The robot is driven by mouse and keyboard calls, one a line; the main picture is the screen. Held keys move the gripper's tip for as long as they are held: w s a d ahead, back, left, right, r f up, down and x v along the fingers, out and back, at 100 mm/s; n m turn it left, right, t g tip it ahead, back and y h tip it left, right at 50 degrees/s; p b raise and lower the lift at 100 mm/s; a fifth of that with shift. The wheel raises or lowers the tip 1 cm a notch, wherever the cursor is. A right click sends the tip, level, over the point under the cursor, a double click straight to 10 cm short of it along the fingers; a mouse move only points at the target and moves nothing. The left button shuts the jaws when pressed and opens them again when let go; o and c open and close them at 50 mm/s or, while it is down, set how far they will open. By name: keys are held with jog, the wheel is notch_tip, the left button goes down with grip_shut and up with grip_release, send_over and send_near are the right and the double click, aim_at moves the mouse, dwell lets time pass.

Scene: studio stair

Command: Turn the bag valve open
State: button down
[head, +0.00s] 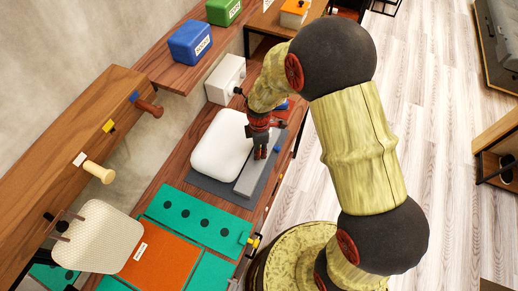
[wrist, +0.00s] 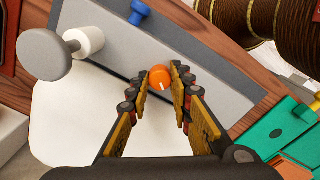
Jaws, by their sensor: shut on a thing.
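My gripper (head: 261,151) is low over the grey bar (head: 248,180) beside a plump white bag (head: 215,147). In the wrist view its fingers (wrist: 160,75) are closed around a round orange knob (wrist: 160,80) with a short white mark, which I take to be the bag valve. The grey bar (wrist: 195,62) lies under the knob, and the white bag (wrist: 75,125) fills the lower left. A blue knob (wrist: 140,10) sits farther along, apart from the fingers. The knob's base is hidden, and the head view hides the orange knob behind my gripper.
A white box (head: 225,80) stands behind the bag. A grey knob on a white stem (wrist: 45,54) juts up in the wrist view. Teal panels (head: 195,217) and an orange panel (head: 155,262) lie nearer. A shelf with blue (head: 190,42) and green boxes runs along the wall.

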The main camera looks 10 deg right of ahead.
jog(key=n, duration=0.3)
jog(key=shift+n+p, duration=0.3)
jog(key=shift+n, duration=1.9)
jog(key=shift+p, duration=0.3)
jog(key=c, duration=1.6)
grip_release()
jog(key=shift+r, duration=0.1)
jog(key=shift+r, duration=3.9)
